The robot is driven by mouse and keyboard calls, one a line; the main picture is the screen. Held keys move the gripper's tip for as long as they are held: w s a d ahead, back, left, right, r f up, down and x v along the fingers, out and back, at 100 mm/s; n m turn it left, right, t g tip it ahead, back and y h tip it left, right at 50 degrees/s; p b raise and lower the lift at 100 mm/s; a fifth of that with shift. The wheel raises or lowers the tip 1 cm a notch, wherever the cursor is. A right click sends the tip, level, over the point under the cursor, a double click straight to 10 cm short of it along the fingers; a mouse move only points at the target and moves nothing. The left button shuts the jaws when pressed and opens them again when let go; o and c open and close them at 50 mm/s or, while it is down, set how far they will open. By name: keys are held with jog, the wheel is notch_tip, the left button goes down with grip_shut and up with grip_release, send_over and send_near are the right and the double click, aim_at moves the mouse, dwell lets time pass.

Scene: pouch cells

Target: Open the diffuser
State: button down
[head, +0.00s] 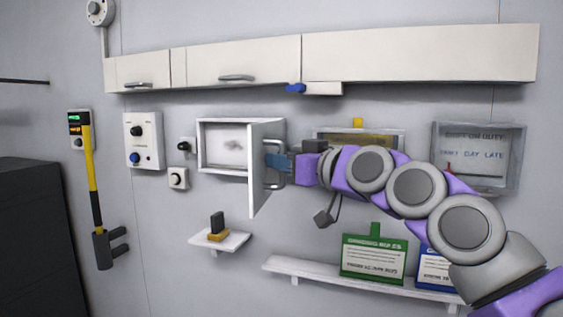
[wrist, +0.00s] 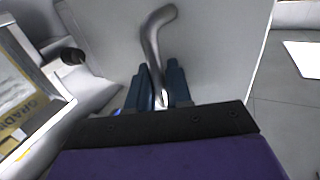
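The diffuser appears to be the white wall box (head: 228,147) left of centre in the head view. Its door (head: 260,185) is hinged at the right and stands swung well out from the wall. The inside shows a pale back panel with a small grey mark. My gripper (head: 277,162) is at the outer face of the door, at its metal handle (wrist: 153,45). In the wrist view the two blue-grey fingers (wrist: 158,88) lie close on either side of the handle bar and look shut on it. The handle's lower end is hidden by my gripper.
A small shelf (head: 231,243) with a black and yellow item is below the box. A control panel (head: 144,140) and small switches are at its left. A framed board (head: 375,137) is behind my arm. White cabinets (head: 420,55) run above.

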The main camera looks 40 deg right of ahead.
jog(key=c, duration=1.4)
grip_release()
jog(key=shift+r, duration=0.15)
jog(key=shift+o, duration=0.8)
jog(key=shift+d, duration=0.3)
jog(key=s, duration=1.7)
jog(key=shift+s+f+p, duration=0.2)
jog(key=shift+s+p, duration=0.05)
jog(key=shift+p, duration=0.15)
